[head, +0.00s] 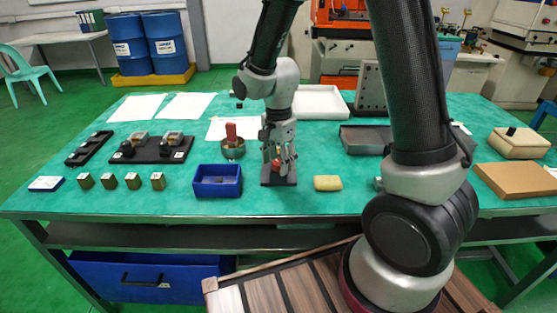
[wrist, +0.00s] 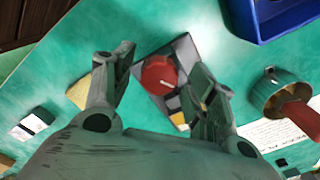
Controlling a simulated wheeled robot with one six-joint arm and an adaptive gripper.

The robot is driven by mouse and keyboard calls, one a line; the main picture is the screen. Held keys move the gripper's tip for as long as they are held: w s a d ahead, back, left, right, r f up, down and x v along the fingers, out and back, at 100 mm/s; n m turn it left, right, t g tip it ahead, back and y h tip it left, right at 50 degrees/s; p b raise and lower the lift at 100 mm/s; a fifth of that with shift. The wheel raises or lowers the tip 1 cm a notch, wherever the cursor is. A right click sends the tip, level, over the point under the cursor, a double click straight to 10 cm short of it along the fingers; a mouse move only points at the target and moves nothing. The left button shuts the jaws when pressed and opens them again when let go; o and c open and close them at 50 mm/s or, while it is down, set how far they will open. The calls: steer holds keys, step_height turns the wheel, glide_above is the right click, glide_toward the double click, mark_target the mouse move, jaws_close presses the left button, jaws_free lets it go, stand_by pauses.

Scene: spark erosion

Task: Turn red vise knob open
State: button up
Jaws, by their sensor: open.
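The red vise knob (wrist: 158,75) is a round red disc with a pale mark, on a dark base plate (wrist: 183,48) in the wrist view. My gripper (wrist: 160,66) is open, with one finger to each side of the knob and visible room between. In the head view my gripper (head: 279,154) points down over the same dark plate (head: 279,182), near the middle of the green table. Only a small piece of the red knob (head: 276,164) shows there, behind the fingers. Whether a finger touches the knob cannot be told.
A blue bin (head: 218,190) stands left of the plate, and a yellow sponge (head: 328,183) lies right of it. A metal cup (head: 232,153) with a red-handled thing stands behind left. Several brass blocks (head: 133,181) line the front left. The table front near the plate is clear.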

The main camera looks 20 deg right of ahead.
steer(key=shift+c, duration=0.5)
steer(key=c, duration=0.9)
steer(key=shift+c, duration=0.2)
